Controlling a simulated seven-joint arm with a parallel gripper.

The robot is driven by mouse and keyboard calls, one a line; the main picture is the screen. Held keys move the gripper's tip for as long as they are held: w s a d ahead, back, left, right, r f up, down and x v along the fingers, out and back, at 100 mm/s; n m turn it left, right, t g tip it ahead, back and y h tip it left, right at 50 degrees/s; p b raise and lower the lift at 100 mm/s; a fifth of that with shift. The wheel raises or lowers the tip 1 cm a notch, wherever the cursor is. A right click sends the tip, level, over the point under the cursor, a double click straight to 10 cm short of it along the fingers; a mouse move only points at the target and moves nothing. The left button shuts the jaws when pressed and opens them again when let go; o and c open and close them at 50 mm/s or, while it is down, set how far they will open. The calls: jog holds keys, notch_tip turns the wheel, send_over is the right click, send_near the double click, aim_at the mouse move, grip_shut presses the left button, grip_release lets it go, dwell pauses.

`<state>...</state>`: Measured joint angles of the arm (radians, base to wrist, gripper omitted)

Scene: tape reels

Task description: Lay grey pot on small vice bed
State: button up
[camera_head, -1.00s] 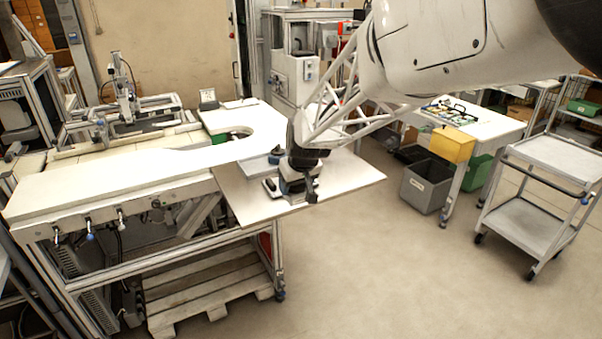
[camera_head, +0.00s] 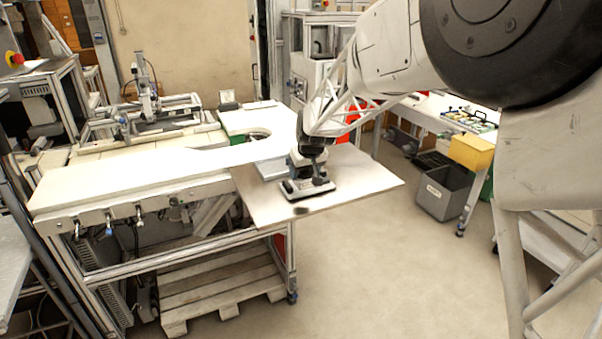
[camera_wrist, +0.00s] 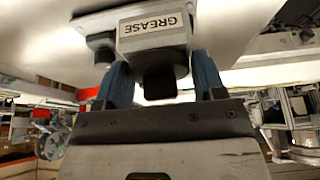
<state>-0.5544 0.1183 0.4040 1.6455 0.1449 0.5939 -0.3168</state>
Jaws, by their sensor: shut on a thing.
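The grey pot (camera_wrist: 150,49) carries a GREASE label and fills the upper middle of the wrist view, with a dark round part towards me. My gripper (camera_wrist: 155,88) has its blue fingers on either side of the pot and is shut on it. In the head view my gripper (camera_head: 312,174) points down over the board. A low grey and dark form (camera_head: 292,190), apparently the small vice, lies on the board just under it. The pot is hard to pick out in the head view, and I cannot tell whether it touches the vice.
The thin board (camera_head: 362,187) juts from the white bench (camera_head: 110,184), with bare room to its right and front. A pale blue flat block (camera_head: 271,169) lies behind the vice. A grey bin (camera_head: 442,195) and yellow box (camera_head: 470,151) are farther right.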

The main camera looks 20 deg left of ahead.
aim_at(300, 173)
jog(key=shift+w+a+f, duration=0.1)
jog(key=shift+w+a, duration=0.4)
jog(key=shift+w, duration=0.3)
jog(key=shift+w+a+f, duration=0.1)
jog(key=shift+w+a, duration=0.4)
jog(key=shift+w, duration=0.3)
jog(key=shift+w+a+f, duration=0.1)
jog(key=shift+w+a, duration=0.4)
jog(key=shift+w, duration=0.3)
jog(key=shift+r, duration=0.1)
jog(key=shift+f, duration=1.75)
jog(key=shift+f, duration=0.15)
jog(key=o, duration=1.2)
jog(key=v, duration=1.2)
